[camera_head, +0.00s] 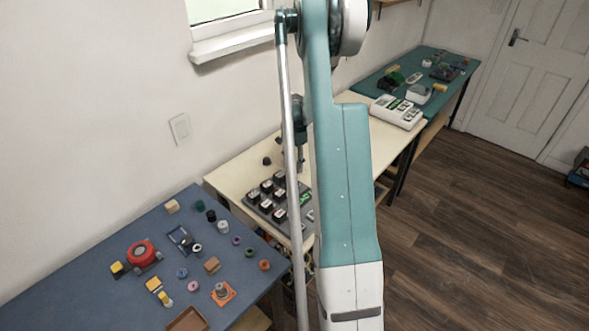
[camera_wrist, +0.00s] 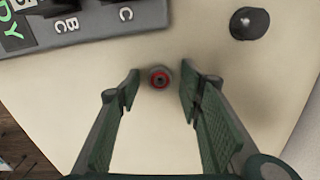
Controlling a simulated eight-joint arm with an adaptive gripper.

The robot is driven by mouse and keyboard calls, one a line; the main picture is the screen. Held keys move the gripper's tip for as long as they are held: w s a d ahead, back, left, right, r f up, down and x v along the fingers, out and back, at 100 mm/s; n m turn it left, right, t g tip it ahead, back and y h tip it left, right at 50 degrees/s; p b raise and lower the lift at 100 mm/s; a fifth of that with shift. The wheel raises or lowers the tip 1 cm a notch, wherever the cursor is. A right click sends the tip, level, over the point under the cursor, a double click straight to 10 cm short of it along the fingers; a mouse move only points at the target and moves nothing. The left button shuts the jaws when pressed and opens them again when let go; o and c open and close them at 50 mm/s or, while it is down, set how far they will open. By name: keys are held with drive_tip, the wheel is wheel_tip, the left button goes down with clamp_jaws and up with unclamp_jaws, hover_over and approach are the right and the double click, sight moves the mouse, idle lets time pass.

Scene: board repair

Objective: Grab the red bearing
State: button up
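A small round red bearing (camera_wrist: 159,78) with a dark centre and a grey outer edge shows in the wrist view, over the cream table top. My gripper (camera_wrist: 160,88) is open, with one green finger on each side of the bearing and clear gaps between. I cannot tell how far the fingers are above the table. In the head view my gripper (camera_head: 300,158) is over the cream table, partly hidden by my arm, and I cannot make out the bearing there.
A dark grey labelled rack (camera_wrist: 85,22) lies at the upper left in the wrist view. A black knob-like piece (camera_wrist: 249,23) stands at the upper right. The cream table (camera_wrist: 60,95) is bare around the bearing. A blue table (camera_head: 90,245) with several small parts stands at the left.

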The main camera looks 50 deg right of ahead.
sight(295, 166)
idle(0.5)
drive_tip(key=c, duration=1)
wheel_tip(295, 166, up, 10)
drive_tip(key=p, duration=0.1)
drive_tip(key=shift+p, duration=0.4)
